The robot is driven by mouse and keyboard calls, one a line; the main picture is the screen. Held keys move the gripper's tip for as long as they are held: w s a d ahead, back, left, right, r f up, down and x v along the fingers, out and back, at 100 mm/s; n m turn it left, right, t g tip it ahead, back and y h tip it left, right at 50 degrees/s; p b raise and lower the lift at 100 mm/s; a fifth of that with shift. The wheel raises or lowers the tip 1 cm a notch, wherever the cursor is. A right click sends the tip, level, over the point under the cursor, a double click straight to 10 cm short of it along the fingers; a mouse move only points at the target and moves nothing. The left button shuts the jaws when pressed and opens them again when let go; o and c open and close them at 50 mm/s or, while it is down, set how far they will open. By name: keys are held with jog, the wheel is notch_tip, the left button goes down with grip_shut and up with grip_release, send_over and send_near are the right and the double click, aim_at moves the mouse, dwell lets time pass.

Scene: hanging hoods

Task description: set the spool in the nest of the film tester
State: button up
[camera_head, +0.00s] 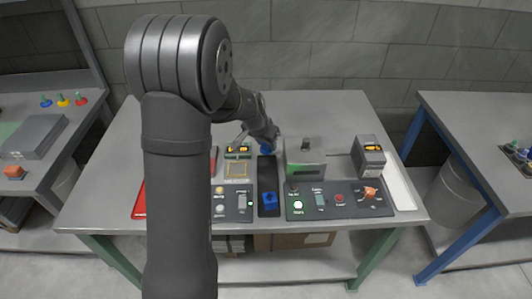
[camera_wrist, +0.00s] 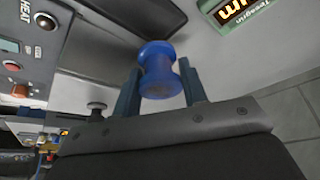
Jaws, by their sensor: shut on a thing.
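The blue spool (camera_wrist: 160,70) is upright between the two dark fingers of my gripper (camera_wrist: 162,88) in the wrist view. My gripper is shut on it. In the head view the spool (camera_head: 266,149) shows as a small blue patch below my gripper (camera_head: 270,142), over the back of the middle table. A small unit with a lit orange display (camera_head: 239,149) and a gold-framed plate (camera_head: 238,168) stands left of it. I cannot tell for certain which part is the film tester's nest.
A dark strip (camera_head: 268,180) with a blue block (camera_head: 269,199) runs toward the table front. A grey-green machine (camera_head: 305,158) is right of it, above a control panel (camera_head: 330,200). A boxy device (camera_head: 368,157) and a white tray (camera_head: 399,186) are further right. My arm hides part of the left side.

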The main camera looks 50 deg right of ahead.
jog(key=shift+w+a+r, duration=0.2)
jog(key=shift+a+r, duration=0.05)
jog(key=shift+r, duration=0.25)
jog(key=shift+w+a+r, duration=0.15)
jog(key=shift+a+r, duration=0.05)
jog(key=shift+r, duration=0.3)
jog(key=w+a+f+n+t, duration=0.1)
jog(key=w+a+n, duration=0.35)
jog(key=a, duration=0.25)
send_over(238, 167)
jog(key=a, duration=0.1)
jog(key=shift+t+y, duration=0.4)
jog(key=shift+s+f, duration=0.2)
jog(key=shift+f, duration=1.45)
jog(key=shift+s+f, duration=0.2)
jog(key=shift+f, duration=1.45)
jog(key=shift+f, duration=0.9)
jog(key=o, duration=1.1)
jog(key=shift+o, duration=0.5)
jog(key=o, duration=0.4)
